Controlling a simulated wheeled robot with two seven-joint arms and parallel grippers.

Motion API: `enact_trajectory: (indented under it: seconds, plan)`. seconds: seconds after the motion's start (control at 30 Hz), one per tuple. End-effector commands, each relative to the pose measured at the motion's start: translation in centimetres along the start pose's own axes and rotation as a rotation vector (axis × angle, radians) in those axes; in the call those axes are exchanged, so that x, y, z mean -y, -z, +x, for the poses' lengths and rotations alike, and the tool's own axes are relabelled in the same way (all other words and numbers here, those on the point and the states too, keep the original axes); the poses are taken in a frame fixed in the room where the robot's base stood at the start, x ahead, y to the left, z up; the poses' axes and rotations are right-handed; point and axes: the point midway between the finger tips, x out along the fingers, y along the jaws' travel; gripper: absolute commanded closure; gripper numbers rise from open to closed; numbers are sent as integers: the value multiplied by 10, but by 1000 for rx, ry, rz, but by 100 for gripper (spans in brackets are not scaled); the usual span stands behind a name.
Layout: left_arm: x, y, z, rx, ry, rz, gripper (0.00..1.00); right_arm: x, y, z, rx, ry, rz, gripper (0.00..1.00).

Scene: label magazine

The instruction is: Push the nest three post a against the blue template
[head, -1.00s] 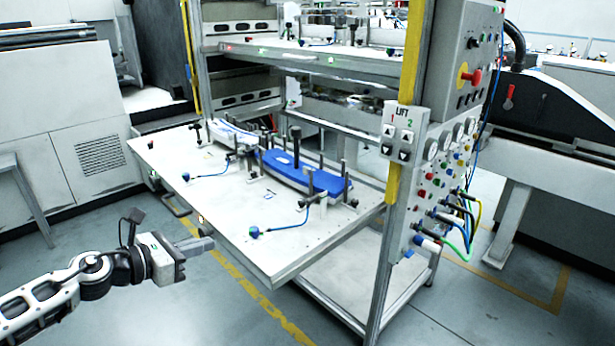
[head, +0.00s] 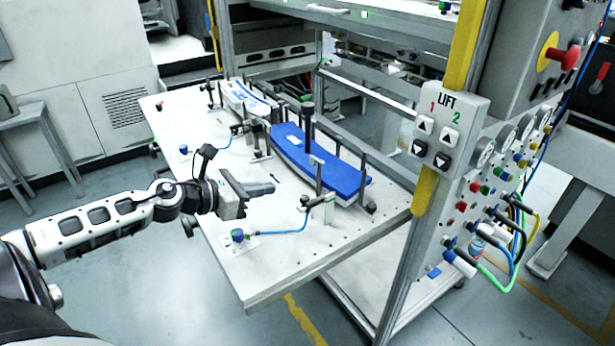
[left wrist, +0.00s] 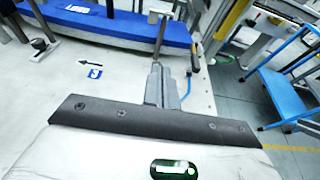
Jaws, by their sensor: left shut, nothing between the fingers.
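The blue template (head: 335,172) lies on the white slide-out table; it also shows along the top of the left wrist view (left wrist: 120,26). Slim upright posts stand around it, among them a near-side post (head: 319,177) and one at its right end (head: 363,166). I cannot tell which is nest three post a. In the left wrist view a slim post (left wrist: 160,38) stands just beyond my fingertips, close to the template's edge. My left gripper (head: 272,188) is shut and empty, above the table on the template's near side, apart from it. My right gripper is not in view.
A white-and-blue stack (head: 243,98) lies farther back. A clamp (head: 318,202) and a valve with blue hose (head: 238,235) sit near the table's front edge. A frame upright with a lift button box (head: 450,125) stands at right. The upper shelf hangs above.

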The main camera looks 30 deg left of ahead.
Motion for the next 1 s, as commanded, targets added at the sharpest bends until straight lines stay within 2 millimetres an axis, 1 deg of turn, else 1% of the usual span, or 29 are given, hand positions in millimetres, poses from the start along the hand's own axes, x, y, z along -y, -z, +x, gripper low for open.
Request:
enact_trajectory:
  seconds: [0.03, 0.27, 0.47, 0.6, 0.7, 0.83, 1.0]
  plan:
    - [-1, -2, 8, 5, 0, 1, 100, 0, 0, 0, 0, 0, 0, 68]
    - [-1, -3, 37, 5, -3, 0, 100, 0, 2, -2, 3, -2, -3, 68]
    - [-1, -3, 66, 5, -2, -2, 100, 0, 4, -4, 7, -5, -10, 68]
    - [-1, -9, 85, 4, -2, -1, 100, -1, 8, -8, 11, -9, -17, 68]
    - [0, -11, 96, 2, -1, -1, 100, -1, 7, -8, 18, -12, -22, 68]
    - [0, -13, 105, 1, 0, 0, 100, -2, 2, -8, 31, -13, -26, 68]
    - [0, -12, 108, -1, 0, 1, 100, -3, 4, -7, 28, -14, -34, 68]
